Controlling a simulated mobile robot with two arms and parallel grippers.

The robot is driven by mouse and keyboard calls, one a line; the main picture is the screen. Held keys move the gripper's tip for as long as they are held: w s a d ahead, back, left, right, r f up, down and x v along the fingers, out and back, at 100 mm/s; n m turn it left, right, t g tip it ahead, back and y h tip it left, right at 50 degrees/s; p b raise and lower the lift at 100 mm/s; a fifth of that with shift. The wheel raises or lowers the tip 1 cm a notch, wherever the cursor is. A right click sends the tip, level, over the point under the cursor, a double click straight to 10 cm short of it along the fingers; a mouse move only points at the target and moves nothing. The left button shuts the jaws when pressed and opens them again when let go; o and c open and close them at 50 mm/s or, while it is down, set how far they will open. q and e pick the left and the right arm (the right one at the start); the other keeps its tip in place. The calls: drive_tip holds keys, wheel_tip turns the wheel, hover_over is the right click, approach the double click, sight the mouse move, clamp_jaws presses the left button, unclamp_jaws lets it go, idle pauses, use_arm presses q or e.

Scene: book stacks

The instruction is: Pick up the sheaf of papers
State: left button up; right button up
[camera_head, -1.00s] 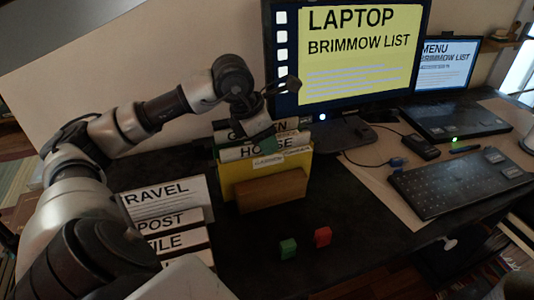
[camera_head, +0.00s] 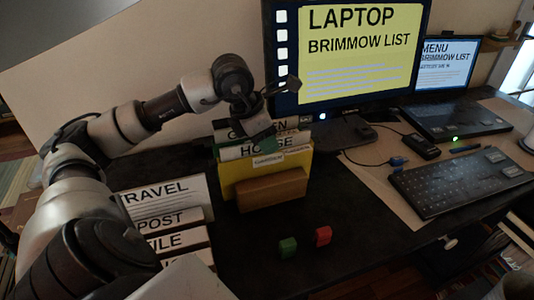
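Paper sheets and folders stand upright in a holder with a wooden front block (camera_head: 270,192) at the middle of the desk. A white sheet lettered HOUSE (camera_head: 238,152) stands behind a yellow folder (camera_head: 238,177), with another lettered sheet partly hidden behind it. I cannot tell which of these is the sheaf. My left gripper (camera_head: 262,128) reaches in from the left and is at the top edge of these papers. Its fingertips are dark and partly hidden, so I cannot tell whether it is open or holds a sheet. My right gripper is not in view.
White cards lettered TRAVEL (camera_head: 165,198) and POST (camera_head: 178,219) stand at the front left, partly behind my arm. A green block (camera_head: 287,248) and a red block (camera_head: 323,236) lie in front. A large monitor (camera_head: 360,55), laptop (camera_head: 450,115) and keyboard (camera_head: 460,180) fill the right.

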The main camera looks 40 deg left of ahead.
use_arm(q)
drive_tip(key=shift+f, duration=0.1)
idle(0.6)
clamp_jaws()
